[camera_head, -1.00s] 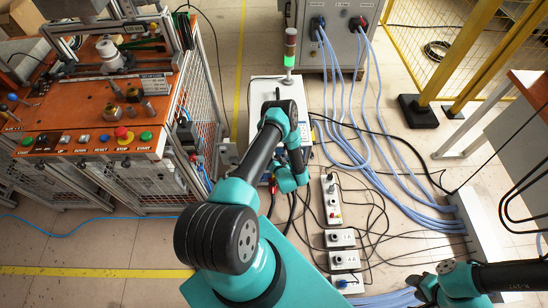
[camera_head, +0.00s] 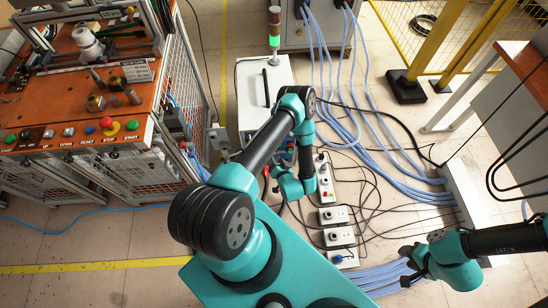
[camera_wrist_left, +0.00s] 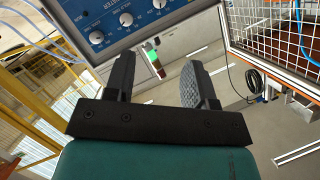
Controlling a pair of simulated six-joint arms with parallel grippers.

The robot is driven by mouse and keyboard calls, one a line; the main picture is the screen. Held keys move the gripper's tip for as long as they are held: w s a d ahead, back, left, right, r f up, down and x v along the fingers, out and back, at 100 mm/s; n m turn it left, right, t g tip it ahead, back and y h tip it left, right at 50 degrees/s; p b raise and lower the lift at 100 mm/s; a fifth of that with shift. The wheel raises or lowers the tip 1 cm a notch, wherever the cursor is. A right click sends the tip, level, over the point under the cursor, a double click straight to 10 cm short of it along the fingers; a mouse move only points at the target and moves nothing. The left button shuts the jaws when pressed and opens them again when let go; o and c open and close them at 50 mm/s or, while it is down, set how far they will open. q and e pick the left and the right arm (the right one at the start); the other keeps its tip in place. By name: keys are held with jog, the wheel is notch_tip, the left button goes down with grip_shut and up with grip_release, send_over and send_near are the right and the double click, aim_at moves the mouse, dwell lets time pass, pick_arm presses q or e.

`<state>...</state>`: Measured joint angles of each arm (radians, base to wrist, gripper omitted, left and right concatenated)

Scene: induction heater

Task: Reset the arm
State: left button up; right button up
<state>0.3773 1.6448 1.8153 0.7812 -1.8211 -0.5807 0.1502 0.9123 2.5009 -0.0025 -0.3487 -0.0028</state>
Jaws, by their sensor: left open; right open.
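My left arm reaches forward over the floor in the middle of the head view. Its gripper is mostly hidden behind the wrist there, but the left wrist view shows the left gripper (camera_wrist_left: 157,68) with its two dark fingers wide apart and nothing between them. A blue control panel with white knobs (camera_wrist_left: 110,18) shows beyond the fingers in that view, tilted. My right gripper (camera_head: 408,267) is at the lower right of the head view, open and empty above the blue cables.
An orange-topped workstation (camera_head: 68,137) with buttons stands at left. A white cabinet (camera_head: 278,75) with a signal tower (camera_head: 274,32) stands ahead. Power strips (camera_head: 334,215) and blue hoses (camera_head: 385,180) cover the floor to the right. A yellow frame (camera_head: 425,45) stands at back right.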

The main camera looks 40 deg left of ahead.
dwell(0.5)
pick_arm(q)
jog(key=w+d+r+h, duration=0.6)
jog(key=d+r+h, duration=0.1)
jog(key=h, duration=0.3)
jog(key=s+d+r+m+g+h, duration=0.3)
jog(key=s+d+r+g+h, duration=0.2)
jog(key=r, duration=0.7)
jog(key=s+d+h, duration=0.2)
jog(key=s+d, duration=0.1)
jog(key=s, duration=0.1)
jog(key=shift+s+d+r+g, duration=0.15)
jog(key=shift+s+r+g, duration=0.05)
jog(key=shift+s+g, duration=0.2)
